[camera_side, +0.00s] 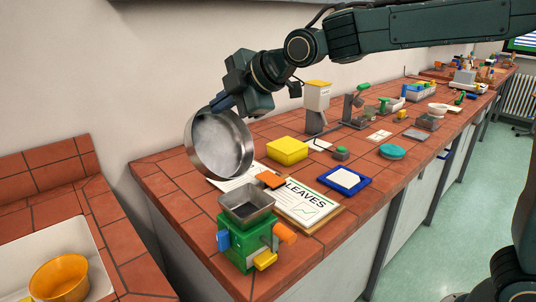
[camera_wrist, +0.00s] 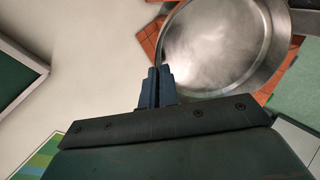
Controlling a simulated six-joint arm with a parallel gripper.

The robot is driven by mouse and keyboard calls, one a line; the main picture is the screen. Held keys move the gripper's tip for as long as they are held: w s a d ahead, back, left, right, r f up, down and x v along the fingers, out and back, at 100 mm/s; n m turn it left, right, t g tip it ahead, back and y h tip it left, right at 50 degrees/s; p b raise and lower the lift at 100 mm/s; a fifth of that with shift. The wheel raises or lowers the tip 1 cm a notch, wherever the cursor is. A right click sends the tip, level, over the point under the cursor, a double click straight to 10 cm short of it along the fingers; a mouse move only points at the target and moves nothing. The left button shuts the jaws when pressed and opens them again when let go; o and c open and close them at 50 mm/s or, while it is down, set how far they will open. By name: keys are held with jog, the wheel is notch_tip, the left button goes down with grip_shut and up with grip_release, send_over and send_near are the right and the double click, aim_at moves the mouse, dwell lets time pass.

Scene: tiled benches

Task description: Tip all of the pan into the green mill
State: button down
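The pan (camera_side: 222,144) is a round steel dish, held in the air above and slightly left of the green mill, tilted steeply so its inside faces the side camera. Its inside also fills the upper right of the wrist view (camera_wrist: 215,42) and shows a whitish patch; I cannot tell how much it holds. My gripper (camera_side: 224,104) is shut on the pan's rim; its fingers (camera_wrist: 157,82) pinch the rim in the wrist view. The green mill (camera_side: 238,244) stands on the tiled bench with a grey square hopper (camera_side: 247,205) on top. The hopper's inside looks dark.
A clipboard marked LEAVES (camera_side: 304,207), a yellow box (camera_side: 287,151) and a blue tray (camera_side: 345,180) lie close behind the mill. A teal disc (camera_side: 392,151) sits farther right. An orange bowl (camera_side: 61,279) is in the sink at lower left.

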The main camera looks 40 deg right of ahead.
aim_at(207, 111)
jog(key=shift+w, duration=0.1)
dwell(0.3)
jog(key=shift+w+a+f+g+h, duration=0.2)
jog(key=shift+w+f+g, duration=0.3)
jog(key=shift+w+g, duration=0.15)
jog(key=shift+w+a+f+g+h, duration=0.2)
jog(key=shift+w+f+g, duration=0.35)
jog(key=shift+g, duration=0.2)
jog(key=shift+w+a+f+g+h, duration=0.2)
jog(key=shift+w+f+g, duration=0.25)
jog(key=shift+w+g, duration=0.25)
jog(key=w+d+f+m+h, duration=0.2)
jog(key=w+d+m+h, duration=0.2)
jog(key=d+m, duration=0.25)
jog(key=s+d+f+m+g+h, duration=0.4)
jog(key=s+d+f+m+h, duration=0.1)
jog(key=d+f+m, duration=0.5)
jog(key=s+d+f+m+g, duration=0.1)
jog(key=s+f+m+g, duration=0.2)
jog(key=s+f+m, duration=0.2)
jog(key=s, duration=0.3)
jog(key=shift+s+d, duration=0.15)
jog(key=shift+s, duration=0.2)
jog(key=shift+f, duration=0.1)
